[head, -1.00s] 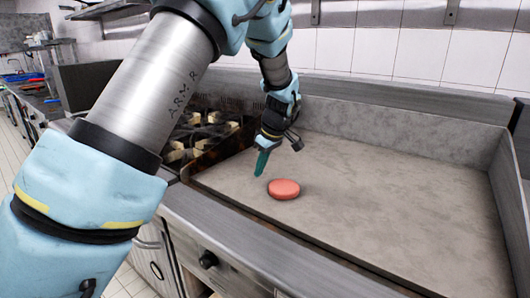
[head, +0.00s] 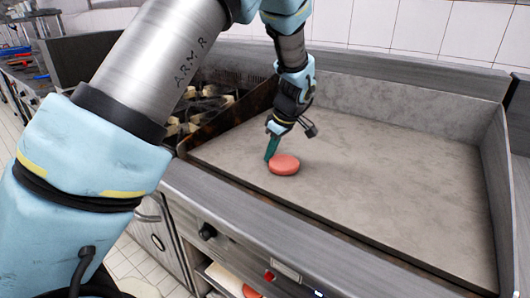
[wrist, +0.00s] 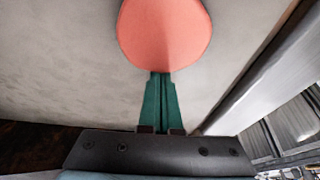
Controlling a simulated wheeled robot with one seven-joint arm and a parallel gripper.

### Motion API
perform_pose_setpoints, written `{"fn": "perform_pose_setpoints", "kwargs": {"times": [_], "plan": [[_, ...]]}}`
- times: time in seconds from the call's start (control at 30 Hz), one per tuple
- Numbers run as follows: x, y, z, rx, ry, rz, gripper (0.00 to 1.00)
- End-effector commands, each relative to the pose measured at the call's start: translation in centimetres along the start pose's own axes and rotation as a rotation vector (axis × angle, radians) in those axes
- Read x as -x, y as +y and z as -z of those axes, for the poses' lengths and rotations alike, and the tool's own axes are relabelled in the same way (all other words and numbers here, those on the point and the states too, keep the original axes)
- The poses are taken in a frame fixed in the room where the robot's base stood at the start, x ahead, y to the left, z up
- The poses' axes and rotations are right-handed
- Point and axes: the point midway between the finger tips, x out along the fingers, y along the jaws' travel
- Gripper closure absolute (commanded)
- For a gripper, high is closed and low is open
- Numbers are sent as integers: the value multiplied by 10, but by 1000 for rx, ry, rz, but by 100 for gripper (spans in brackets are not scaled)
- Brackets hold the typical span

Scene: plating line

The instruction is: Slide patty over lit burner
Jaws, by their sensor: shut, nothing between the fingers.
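A round pink patty (head: 284,165) lies flat on the grey griddle plate (head: 380,170), near its front left part. My gripper (head: 270,157) points down at the left edge of the patty, with its green fingers shut and empty. In the wrist view the patty (wrist: 165,30) is directly beyond the fingertips (wrist: 160,76), which appear to be touching or very close to its edge. A red light (head: 269,276) and a dark knob (head: 208,232) show on the front panel. I cannot tell which part of the griddle is lit.
A burner range (head: 205,105) stands left of the griddle behind a dark divider. Raised metal walls bound the griddle at the back and right (head: 495,190). The plate is bare to the right of the patty. A shelf below holds a red item (head: 251,291).

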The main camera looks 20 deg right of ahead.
Motion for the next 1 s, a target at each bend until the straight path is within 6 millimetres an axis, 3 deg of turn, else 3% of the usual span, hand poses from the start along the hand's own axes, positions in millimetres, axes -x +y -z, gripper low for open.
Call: {"fn": "perform_pose_setpoints", "kwargs": {"times": [0.03, 0.7, 0.83, 1.0], "plan": [[2, 1, -16, -7, 0, -3, 100], [70, 0, -198, -7, 1, -3, 100], [78, 0, -224, -4, 0, -1, 100], [84, 0, -239, -1, 0, -2, 100]]}}
